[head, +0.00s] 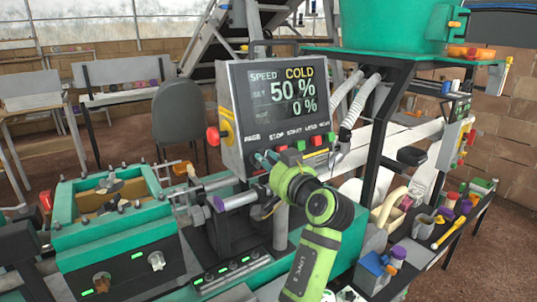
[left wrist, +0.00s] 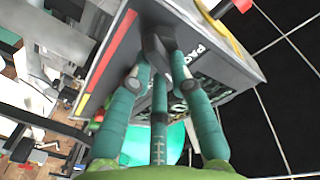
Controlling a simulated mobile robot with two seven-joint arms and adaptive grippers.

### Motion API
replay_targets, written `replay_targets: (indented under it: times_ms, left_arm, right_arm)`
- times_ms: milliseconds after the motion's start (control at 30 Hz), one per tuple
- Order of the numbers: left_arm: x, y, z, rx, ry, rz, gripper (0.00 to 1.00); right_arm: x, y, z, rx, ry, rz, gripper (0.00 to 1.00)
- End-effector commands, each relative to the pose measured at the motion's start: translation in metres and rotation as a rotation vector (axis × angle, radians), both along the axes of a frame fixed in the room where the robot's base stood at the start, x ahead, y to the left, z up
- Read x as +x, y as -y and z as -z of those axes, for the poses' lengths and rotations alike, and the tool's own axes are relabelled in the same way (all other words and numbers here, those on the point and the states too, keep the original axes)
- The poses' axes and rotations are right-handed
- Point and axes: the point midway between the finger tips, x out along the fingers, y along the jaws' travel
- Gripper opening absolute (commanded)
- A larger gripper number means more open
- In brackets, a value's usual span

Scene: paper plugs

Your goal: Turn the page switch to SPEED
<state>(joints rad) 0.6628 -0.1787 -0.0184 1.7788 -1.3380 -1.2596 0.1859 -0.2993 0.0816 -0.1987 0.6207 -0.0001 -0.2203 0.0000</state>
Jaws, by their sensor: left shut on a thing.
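The grey control box (head: 229,110) carries a screen (head: 287,92) that reads SPEED, COLD, 50 % and 0 %. The page switch is a dark knob (left wrist: 157,46) under the PAGE label on the box's front. In the head view my gripper mostly hides it. My left gripper (head: 262,158) reaches up to the panel from below. In the left wrist view its teal fingers (left wrist: 160,62) close around the dark knob. The knob's exact pointing direction cannot be told. My right gripper is not in view.
A row of push buttons (head: 317,141) sits right of the page switch, close to my gripper. A red knob (head: 213,136) sticks out of the box's left side. Grey hoses (head: 352,112) hang to the right. A green-framed machine (head: 115,222) stands at left.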

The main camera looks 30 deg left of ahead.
Motion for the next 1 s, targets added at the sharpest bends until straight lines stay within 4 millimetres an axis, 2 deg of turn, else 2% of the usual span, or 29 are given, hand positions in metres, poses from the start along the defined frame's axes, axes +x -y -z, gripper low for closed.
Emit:
replay_targets:
  times_ms: [100,400,967,1000]
  left_arm:
    - [0.000,0.000,-0.004,0.031,-0.070,0.021,0.00]
    - [-0.001,0.000,-0.002,0.080,-0.189,0.052,0.00]
    - [-0.001,0.000,-0.001,0.094,-0.217,0.061,0.00]
    - [-0.001,0.000,-0.001,0.094,-0.217,0.061,0.29]
  right_arm:
    - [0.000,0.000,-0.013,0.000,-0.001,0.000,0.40]
    - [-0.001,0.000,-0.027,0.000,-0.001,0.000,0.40]
    - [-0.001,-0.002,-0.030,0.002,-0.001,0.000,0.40]
    - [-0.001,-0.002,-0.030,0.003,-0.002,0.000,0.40]
